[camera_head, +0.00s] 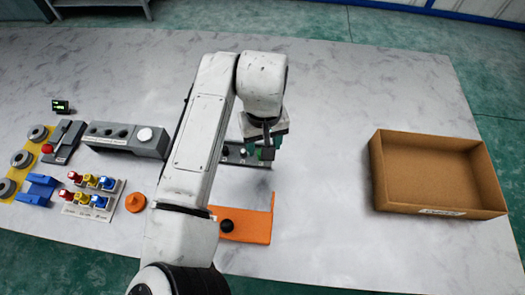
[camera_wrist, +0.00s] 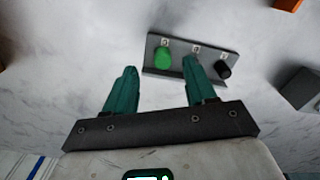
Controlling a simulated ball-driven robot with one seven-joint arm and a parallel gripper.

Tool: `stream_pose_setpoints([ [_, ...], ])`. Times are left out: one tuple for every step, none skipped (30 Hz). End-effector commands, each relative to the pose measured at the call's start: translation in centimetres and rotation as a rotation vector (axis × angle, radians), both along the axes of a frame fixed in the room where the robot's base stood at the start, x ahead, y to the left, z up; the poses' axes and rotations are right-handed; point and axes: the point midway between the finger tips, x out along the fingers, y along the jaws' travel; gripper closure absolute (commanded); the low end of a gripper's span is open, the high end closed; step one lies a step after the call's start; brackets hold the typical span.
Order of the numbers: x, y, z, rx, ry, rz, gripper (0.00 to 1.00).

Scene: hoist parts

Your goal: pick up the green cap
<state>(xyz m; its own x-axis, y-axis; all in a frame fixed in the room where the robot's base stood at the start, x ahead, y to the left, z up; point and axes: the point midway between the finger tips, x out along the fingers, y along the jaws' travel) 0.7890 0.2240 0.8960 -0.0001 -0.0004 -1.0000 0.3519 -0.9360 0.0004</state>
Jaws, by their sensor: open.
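The green cap (camera_wrist: 163,57) sits on a dark grey holder strip (camera_wrist: 178,74), at the strip's left part in the wrist view. My gripper (camera_wrist: 160,66) is open, its two teal fingers spread with nothing between them. In the picture the cap shows between and just beyond the fingertips; contact is not visible. The right finger covers part of the strip's middle place. A black knob (camera_wrist: 223,70) stands at the strip's right end. In the head view my gripper (camera_head: 267,147) hangs over the strip (camera_head: 233,158) and hides much of it.
An open cardboard box (camera_head: 438,175) stands at the right. An orange bracket (camera_head: 250,222) with a black knob lies in front of the strip. A grey block with holes (camera_head: 125,139), an orange cone (camera_head: 135,202) and colored plugs (camera_head: 92,193) lie left. The table between strip and box is clear.

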Motion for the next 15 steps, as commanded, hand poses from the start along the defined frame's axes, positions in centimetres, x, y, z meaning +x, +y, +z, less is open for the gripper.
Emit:
stream_pose_setpoints([
  [0.1,0.1,-0.5,0.001,0.004,0.0,0.45],
  [0.1,0.1,-0.9,0.001,0.003,0.0,0.45],
  [0.3,0.3,-1.4,0.001,0.004,0.001,0.45],
  [0.4,0.3,-1.9,0.002,0.004,0.0,0.45],
  [0.5,0.4,-2.3,0.002,0.004,0.0,0.45],
  [0.6,0.5,-2.9,0.002,0.003,0.0,0.45],
  [0.5,0.4,-3.4,0.001,0.004,-0.001,0.45],
  [0.5,0.4,-3.8,0.001,0.003,-0.001,0.45],
  [0.5,0.4,-4.1,0.001,0.004,0.0,0.45],
  [0.5,0.4,-4.4,0.001,0.003,-0.001,0.45],
  [0.5,0.4,-4.6,0.001,0.001,-0.001,0.45],
  [0.5,0.4,-4.8,0.001,0.001,-0.001,0.45],
  [0.5,0.4,-4.9,0.001,0.001,-0.001,0.45],
  [0.5,0.4,-4.9,0.001,0.001,-0.001,0.45],
  [0.5,0.4,-4.9,0.001,0.001,-0.001,0.45],
])
